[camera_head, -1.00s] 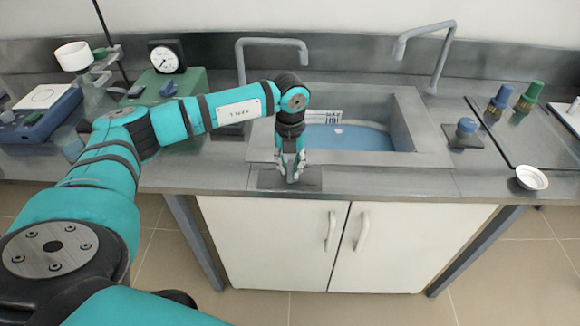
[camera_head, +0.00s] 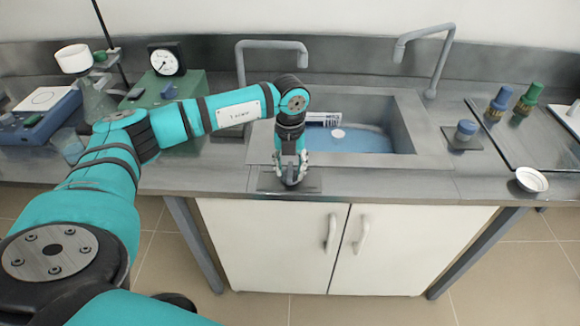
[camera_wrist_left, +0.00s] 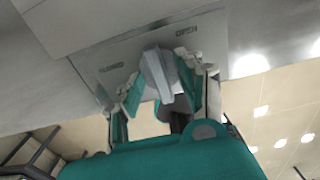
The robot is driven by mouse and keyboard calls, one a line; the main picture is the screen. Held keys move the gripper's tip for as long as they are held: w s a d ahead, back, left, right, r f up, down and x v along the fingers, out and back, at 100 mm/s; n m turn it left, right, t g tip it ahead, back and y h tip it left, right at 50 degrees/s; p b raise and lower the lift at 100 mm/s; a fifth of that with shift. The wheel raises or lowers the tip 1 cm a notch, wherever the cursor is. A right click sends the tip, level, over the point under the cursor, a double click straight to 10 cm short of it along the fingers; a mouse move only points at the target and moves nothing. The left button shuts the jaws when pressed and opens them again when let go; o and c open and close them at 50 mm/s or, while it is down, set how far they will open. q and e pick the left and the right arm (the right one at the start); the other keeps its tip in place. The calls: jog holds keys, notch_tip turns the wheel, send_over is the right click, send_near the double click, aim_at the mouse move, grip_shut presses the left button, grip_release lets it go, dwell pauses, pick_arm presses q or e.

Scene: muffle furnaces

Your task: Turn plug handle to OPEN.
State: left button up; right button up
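The plug handle (camera_wrist_left: 158,75) is a pale grey lever on a flat plate (camera_head: 313,181) at the front edge of the sink counter. In the left wrist view the plate carries the word OPEN at the upper right and another, less legible label at the left. The handle stands between the fingers of my left gripper (camera_head: 291,181), which points down at the plate; it also shows in the left wrist view (camera_wrist_left: 162,88). The right finger is close against the handle; a gap shows at the left finger. In the head view the gripper hides the handle. My right gripper is out of view.
A gauge (camera_head: 166,59) is at the left.

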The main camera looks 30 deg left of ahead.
aim_at(290, 170)
pick_arm(q)
notch_tip(290, 170, up, 12)
dwell(0.5)
dwell(0.6)
